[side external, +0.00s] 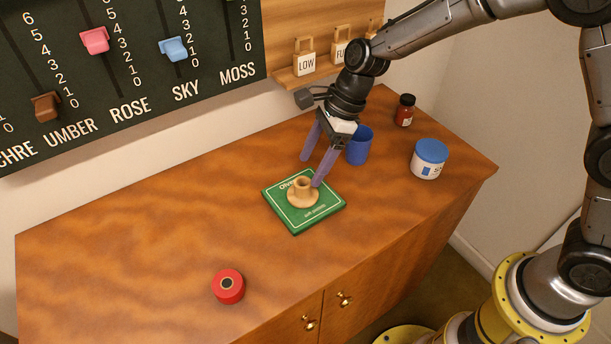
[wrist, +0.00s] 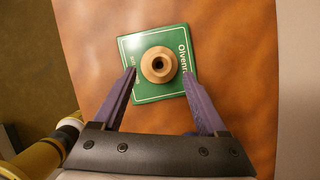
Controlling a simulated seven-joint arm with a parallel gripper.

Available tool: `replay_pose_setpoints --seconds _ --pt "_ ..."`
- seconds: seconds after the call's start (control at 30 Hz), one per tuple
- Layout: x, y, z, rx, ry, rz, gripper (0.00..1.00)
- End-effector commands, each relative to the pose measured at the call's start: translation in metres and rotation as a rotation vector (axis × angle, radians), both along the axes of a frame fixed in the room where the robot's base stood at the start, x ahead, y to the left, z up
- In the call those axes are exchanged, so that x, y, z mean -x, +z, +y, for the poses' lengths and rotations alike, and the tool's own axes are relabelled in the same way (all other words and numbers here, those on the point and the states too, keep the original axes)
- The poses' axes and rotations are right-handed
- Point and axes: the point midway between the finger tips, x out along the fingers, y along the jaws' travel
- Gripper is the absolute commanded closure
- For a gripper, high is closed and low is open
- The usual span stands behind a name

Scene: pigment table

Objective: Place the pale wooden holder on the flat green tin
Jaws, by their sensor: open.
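The pale wooden holder (side external: 303,194) stands upright on the flat green tin (side external: 285,214), near the middle of its top. In the wrist view the holder (wrist: 159,65) shows its round top with a dark hole, and the green tin (wrist: 150,97) shows around it. My gripper (side external: 311,171) is open, its two purple fingers apart, just behind and above the holder. In the wrist view the fingertips (wrist: 160,74) lie on either side of the holder with gaps, and nothing is held.
A blue cup (side external: 359,146) stands just right of my gripper. A white jar with a blue lid (side external: 429,160) and a dark red bottle (side external: 404,110) stand farther right. A red round object (side external: 228,287) lies at the front. The table's left half is clear.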

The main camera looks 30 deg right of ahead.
Motion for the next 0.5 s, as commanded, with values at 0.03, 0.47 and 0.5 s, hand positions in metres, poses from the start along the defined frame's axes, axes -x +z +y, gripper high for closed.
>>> replay_pose_setpoints --seconds 0.03,0.47,0.5 --pt "0.0 0.011 -0.005 -0.001 -0.002 -0.004 0.25" --pt "0.006 0.057 -0.023 0.0 0.0 0.0 0.25" --pt "0.006 0.058 -0.024 0.0 0.0 0.0 0.25"
